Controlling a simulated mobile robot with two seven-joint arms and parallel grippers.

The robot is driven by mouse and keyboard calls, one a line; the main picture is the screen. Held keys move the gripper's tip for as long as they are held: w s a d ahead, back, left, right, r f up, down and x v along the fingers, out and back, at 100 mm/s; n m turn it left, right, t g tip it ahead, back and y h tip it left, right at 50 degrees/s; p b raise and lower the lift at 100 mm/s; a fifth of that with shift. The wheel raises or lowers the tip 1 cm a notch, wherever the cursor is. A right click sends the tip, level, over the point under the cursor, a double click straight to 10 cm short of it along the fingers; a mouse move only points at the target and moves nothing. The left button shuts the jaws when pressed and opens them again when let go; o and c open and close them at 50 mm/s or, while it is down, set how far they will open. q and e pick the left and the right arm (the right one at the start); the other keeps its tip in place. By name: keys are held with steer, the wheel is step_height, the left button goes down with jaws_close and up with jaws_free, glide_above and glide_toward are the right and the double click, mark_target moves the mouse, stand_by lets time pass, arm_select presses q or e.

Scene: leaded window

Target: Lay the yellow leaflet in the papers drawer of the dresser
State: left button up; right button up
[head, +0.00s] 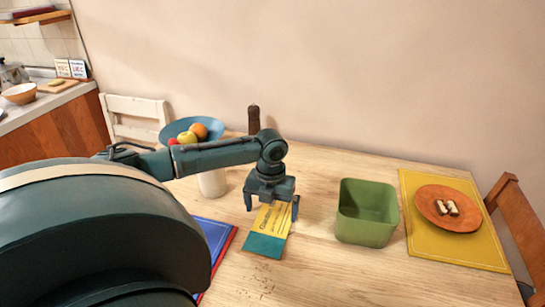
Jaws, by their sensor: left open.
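The yellow leaflet (270,218) lies on the wooden table, with a teal band along its near edge. My left gripper (272,207) is above the leaflet's far end, pointing down. Its two fingers are apart, one on each side of the leaflet. I cannot tell from this view how far the fingertips are above the paper. The dresser and its papers drawer are not visible. My right gripper is not in view.
A green bin (366,213) stands right of the leaflet. Further right, an orange plate (436,222) sits on a yellow mat (470,254). A blue fruit bowl (178,128), a white container (212,183) and a dark bottle (254,118) stand behind or left of my gripper.

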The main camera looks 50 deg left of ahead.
mark_target(271, 227)
arm_select(q)
step_height(271, 227, down, 5)
steer(key=shift+s+d, duration=0.1)
steer(key=shift+r, duration=0.1)
steer(key=c, duration=0.8)
steer(key=shift+o, duration=0.2)
step_height(271, 227, up, 10)
steer(key=s+d+r+n+p, duration=0.1)
steer(key=d+r+n+p, duration=0.2)
steer(key=d+n, duration=0.7)
steer(key=s+d+r+n+p, duration=0.1)
steer(key=d+r+n+p, duration=0.2)
steer(key=d+r+n, duration=0.5)
steer(key=d+n, duration=0.3)
steer(key=n, duration=0.9)
steer(key=shift+d+r, duration=0.15)
steer(key=shift+d, duration=0.15)
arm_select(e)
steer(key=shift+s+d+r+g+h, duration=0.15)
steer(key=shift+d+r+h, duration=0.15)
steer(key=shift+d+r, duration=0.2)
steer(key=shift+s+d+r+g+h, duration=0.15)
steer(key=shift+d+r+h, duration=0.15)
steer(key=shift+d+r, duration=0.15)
